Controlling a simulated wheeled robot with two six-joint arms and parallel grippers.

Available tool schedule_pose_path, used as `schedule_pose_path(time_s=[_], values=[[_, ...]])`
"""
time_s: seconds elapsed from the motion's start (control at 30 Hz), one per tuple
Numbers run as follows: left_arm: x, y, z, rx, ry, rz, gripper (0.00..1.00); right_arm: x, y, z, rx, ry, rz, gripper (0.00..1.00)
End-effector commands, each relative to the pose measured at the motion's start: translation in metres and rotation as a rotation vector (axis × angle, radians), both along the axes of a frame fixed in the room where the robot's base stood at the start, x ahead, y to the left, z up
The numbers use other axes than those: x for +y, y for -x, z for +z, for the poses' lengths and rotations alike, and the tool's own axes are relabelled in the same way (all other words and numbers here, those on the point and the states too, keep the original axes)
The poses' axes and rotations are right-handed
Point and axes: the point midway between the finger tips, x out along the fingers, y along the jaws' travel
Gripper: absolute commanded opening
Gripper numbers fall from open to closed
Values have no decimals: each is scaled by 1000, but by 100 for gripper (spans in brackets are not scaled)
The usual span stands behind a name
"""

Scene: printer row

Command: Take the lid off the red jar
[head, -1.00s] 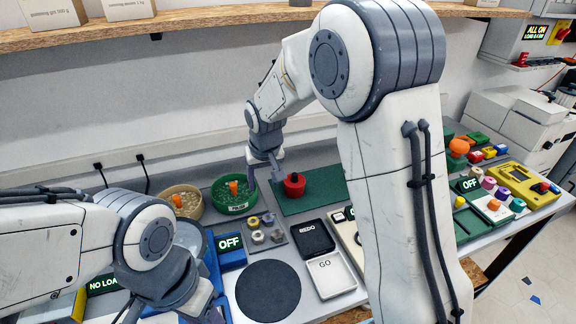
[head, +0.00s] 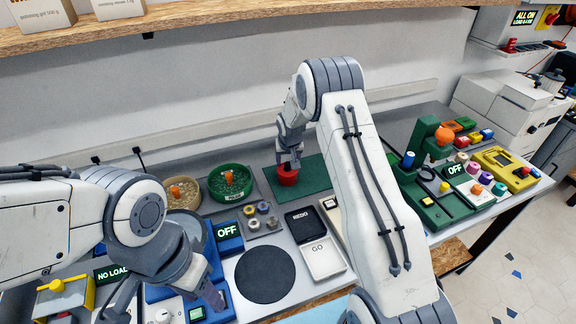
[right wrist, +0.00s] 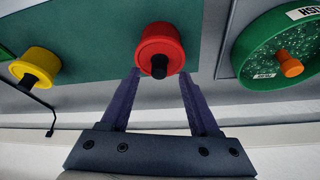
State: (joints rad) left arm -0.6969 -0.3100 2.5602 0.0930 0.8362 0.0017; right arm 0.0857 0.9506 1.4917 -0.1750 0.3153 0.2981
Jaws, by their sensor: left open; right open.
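The red jar (head: 287,178) stands on the green mat (head: 315,177) at the back of the bench. In the right wrist view the red jar (right wrist: 160,42) shows a red lid with a black knob (right wrist: 158,67). My right gripper (head: 288,160) is open, directly over the jar and pointing down. In the wrist view its two dark fingertips (right wrist: 160,75) stand either side of the knob; I cannot tell if they touch it. My left gripper (head: 217,303) is open and empty at the front left, far from the jar.
A green bowl of pellets (head: 212,192) and a tan bowl (head: 170,203) stand left of the jar. A yellow jar (right wrist: 38,62) with a black knob sits nearby in the wrist view. A green press (head: 424,140) stands right. A round dark pad (head: 265,274) lies in front.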

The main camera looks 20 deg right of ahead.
Motion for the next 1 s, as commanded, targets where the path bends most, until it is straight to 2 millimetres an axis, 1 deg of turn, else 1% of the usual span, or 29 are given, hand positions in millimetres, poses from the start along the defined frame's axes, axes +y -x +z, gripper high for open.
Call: schedule_pose_path(time_s=[0.03,0.1,0.2,0.33,0.5,0.57,0.6,0.67,1.0], values=[[0,0,10,0,0,0,50,-2,-2,-3,2,0,0,62],[0,0,11,0,0,1,50,-3,-5,-13,2,0,0,62],[0,0,13,0,0,1,50,-3,-9,-22,1,1,0,62],[0,0,13,0,0,1,50,-4,-10,-26,-1,1,0,62],[0,0,13,0,0,1,50,-4,-10,-26,-1,1,0,62],[0,0,13,0,0,1,50,-4,-10,-26,-1,1,0,39],[0,0,13,0,0,1,50,-3,-10,-25,-1,1,0,24],[0,0,13,0,0,1,50,-3,-10,-25,-1,1,0,1],[0,0,12,0,0,1,50,-3,-10,-24,-2,1,0,0]])
